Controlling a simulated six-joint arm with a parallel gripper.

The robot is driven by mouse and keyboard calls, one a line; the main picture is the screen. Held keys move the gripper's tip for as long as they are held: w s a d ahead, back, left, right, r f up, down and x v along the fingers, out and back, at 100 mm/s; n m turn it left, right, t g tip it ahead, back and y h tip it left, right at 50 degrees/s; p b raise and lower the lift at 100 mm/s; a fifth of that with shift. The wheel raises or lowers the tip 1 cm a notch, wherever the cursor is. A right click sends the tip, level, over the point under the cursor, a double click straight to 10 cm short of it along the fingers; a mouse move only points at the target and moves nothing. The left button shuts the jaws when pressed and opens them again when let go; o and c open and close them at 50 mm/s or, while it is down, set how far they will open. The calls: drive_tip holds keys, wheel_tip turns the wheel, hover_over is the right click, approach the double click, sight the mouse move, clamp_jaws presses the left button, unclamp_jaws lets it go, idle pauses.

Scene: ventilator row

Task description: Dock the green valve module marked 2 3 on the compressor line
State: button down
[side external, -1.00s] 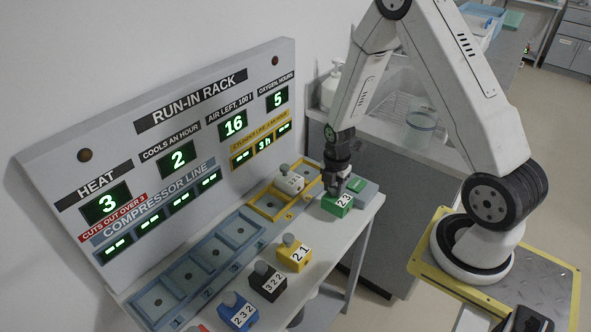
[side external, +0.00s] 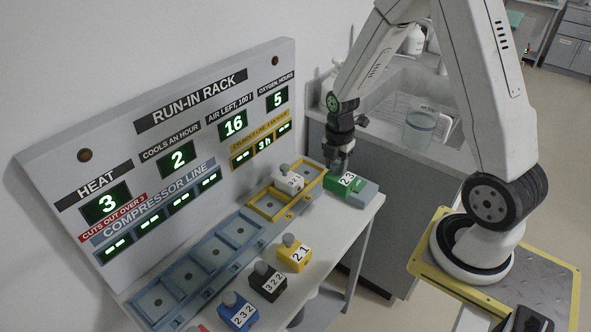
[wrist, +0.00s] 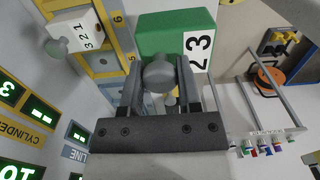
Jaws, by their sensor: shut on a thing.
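The green valve module marked 2 3 (side external: 344,187) is at the far right end of the bench, partly in front of a grey-green pad (side external: 367,192). My gripper (side external: 341,165) is above it. In the wrist view the fingers of my gripper (wrist: 159,85) are shut on the module's round grey knob (wrist: 158,75), and the green body (wrist: 160,35) extends beyond it. Whether the module's base touches the bench is unclear. The compressor line's blue bays (side external: 241,230) form a row at the rack's foot, and those in view are empty.
A white module marked 3 2 1 (side external: 289,181) sits in the yellow cylinder line (side external: 266,205). Yellow (side external: 294,255), black (side external: 268,283) and blue (side external: 238,312) modules stand along the bench front. The rack panel (side external: 150,130) rises behind the bays.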

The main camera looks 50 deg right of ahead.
idle(0.4)
drive_tip(key=w+a+f, duration=0.1)
drive_tip(key=w+a, duration=0.7)
drive_tip(key=a, duration=0.2)
drive_tip(key=w+a, duration=0.8)
drive_tip(key=a, duration=0.3)
drive_tip(key=shift+a+f, duration=0.3)
drive_tip(key=shift+f, duration=0.1)
drive_tip(key=shift+f, duration=0.15)
drive_tip(key=shift+f, duration=3.1)
drive_tip(key=shift+f, duration=0.2)
drive_tip(key=shift+c, duration=1.1)
unclamp_jaws()
